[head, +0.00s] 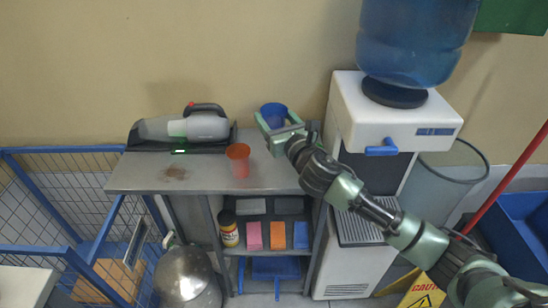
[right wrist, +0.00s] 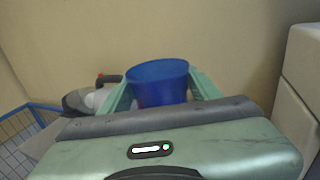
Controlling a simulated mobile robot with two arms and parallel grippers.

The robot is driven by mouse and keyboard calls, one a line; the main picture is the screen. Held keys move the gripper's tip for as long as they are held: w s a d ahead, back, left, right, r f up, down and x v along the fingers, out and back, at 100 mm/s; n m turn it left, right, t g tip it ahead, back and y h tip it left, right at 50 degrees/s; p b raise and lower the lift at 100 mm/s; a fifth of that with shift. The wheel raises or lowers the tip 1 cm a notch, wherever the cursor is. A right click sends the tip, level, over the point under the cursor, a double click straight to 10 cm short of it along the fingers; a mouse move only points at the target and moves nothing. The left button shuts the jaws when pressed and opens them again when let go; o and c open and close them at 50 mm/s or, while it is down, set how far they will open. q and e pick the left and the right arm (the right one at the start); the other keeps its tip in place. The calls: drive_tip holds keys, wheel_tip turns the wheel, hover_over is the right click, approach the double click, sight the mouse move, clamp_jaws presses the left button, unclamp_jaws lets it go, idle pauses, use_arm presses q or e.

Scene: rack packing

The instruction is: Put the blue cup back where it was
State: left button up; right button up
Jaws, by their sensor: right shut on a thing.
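The blue cup (head: 274,114) is upright at the back right of the grey counter (head: 180,180). My right gripper (head: 275,122) is shut on the blue cup, with a finger on each side of it. In the right wrist view the blue cup (right wrist: 158,84) stands between the green fingers of my right gripper (right wrist: 160,95). I cannot tell whether the cup's base touches the counter. An orange cup (head: 238,160) stands on the counter, in front and to the left of the blue one. My left gripper is not in view.
A handheld vacuum (head: 182,126) lies at the back left of the counter. A water dispenser (head: 385,120) stands close on the right. Shelves below hold a jar (head: 229,228) and several coloured blocks. A blue wire cage (head: 60,200) is at the left.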

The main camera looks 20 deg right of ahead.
wheel_tip(320, 180, down, 8)
drive_tip(key=shift+r+b, duration=0.15)
drive_tip(key=shift+b, duration=0.5)
drive_tip(key=shift+f+b, duration=0.75)
drive_tip(key=shift+f, duration=1.85)
drive_tip(key=shift+f, duration=0.15)
drive_tip(key=o, duration=1.7)
